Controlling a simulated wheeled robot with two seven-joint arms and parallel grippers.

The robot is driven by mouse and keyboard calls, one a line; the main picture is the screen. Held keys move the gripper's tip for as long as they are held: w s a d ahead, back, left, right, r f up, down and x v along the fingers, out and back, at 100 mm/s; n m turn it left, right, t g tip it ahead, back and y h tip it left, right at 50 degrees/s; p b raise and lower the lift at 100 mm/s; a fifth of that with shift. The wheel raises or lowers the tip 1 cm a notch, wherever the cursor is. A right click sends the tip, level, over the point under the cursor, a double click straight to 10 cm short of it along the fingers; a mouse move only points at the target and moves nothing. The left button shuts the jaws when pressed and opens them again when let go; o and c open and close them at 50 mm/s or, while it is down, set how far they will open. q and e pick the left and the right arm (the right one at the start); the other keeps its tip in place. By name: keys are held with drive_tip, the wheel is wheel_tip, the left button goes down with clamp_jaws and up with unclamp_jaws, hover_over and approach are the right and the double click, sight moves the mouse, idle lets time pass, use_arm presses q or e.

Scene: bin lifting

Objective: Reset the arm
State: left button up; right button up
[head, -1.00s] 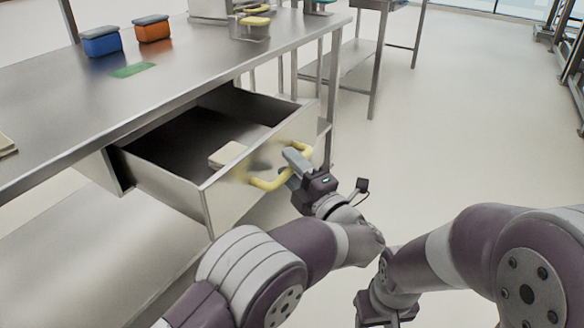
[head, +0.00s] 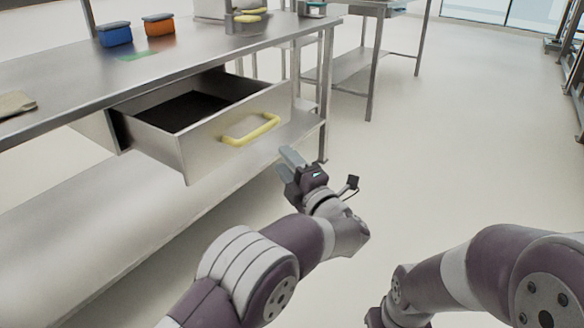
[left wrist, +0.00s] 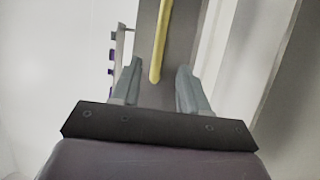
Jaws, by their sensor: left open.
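My left gripper (head: 284,163) is open and empty in the head view, below and right of the drawer's yellow handle (head: 251,130), apart from it. In the left wrist view the two fingers (left wrist: 156,88) are spread, and the yellow handle (left wrist: 161,42) shows ahead between them. The metal drawer (head: 215,142) under the table stands pulled open; its dark inside shows in part. My right arm enters at the lower right of the head view. Its gripper is mostly cut off at the bottom edge, so its jaws cannot be made out.
The steel table (head: 60,98) bears a blue box (head: 115,36), an orange box (head: 159,27) and a green patch (head: 139,57). A lower shelf (head: 70,250) runs beneath the drawer. A second table (head: 345,60) stands farther back.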

use_arm(q)
drive_tip(key=w+d+f+m+h, duration=0.1)
drive_tip(key=d+f+m+h, duration=0.7)
drive_tip(key=m+h, duration=0.25)
drive_tip(key=s+a+f+m+g+h+p, duration=0.35)
drive_tip(key=s+f+m+g, duration=0.4)
drive_tip(key=m, duration=0.25)
drive_tip(key=s+a+r+m+g+y+p, duration=0.15)
drive_tip(key=s+a+g, duration=0.35)
drive_tip(key=s+a, duration=0.65)
drive_tip(key=s+a+r+m+g+y+p, duration=0.1)
drive_tip(key=s+a+m+g+y+p, duration=0.2)
drive_tip(key=s+a, duration=0.85)
wheel_tip(320, 180, up, 40)
drive_tip(key=a+n+p, duration=0.1)
drive_tip(key=p, duration=3.6)
drive_tip(key=shift+s+n+h+p, duration=0.3)
drive_tip(key=shift+s+h+p, duration=0.05)
drive_tip(key=shift+h, duration=0.1)
